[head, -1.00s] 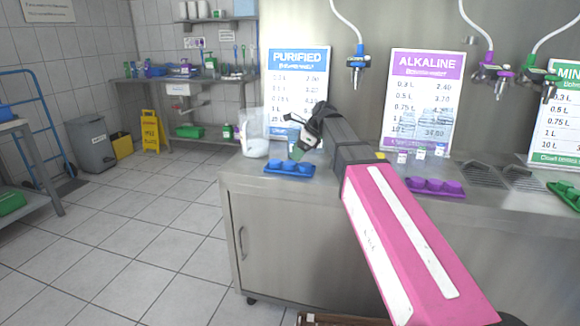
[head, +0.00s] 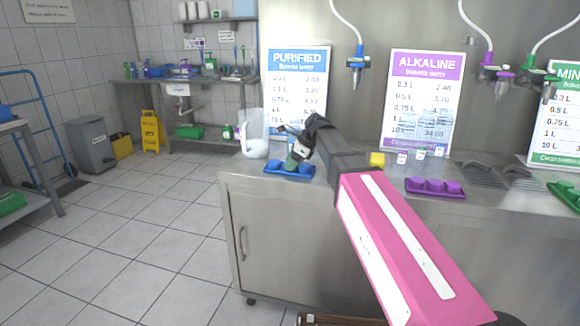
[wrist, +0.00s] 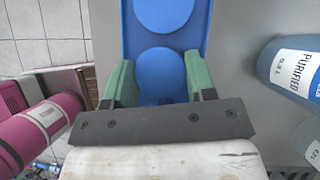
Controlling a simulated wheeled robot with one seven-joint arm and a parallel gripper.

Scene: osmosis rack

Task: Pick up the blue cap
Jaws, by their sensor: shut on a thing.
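A blue tray (head: 270,171) lies near the left end of the steel counter and holds round blue caps in a row. In the wrist view the tray (wrist: 203,22) runs up the middle. One blue cap (wrist: 160,72) sits between the green fingers of my gripper (wrist: 155,85), which is shut on it. Its near part is hidden by the gripper's dark plate. Another blue cap (wrist: 163,12) lies farther along the tray. In the head view my gripper (head: 293,163) is down at the tray, and the held cap cannot be made out there.
Labelled blue bottles (wrist: 295,70) stand close to the right of the tray.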

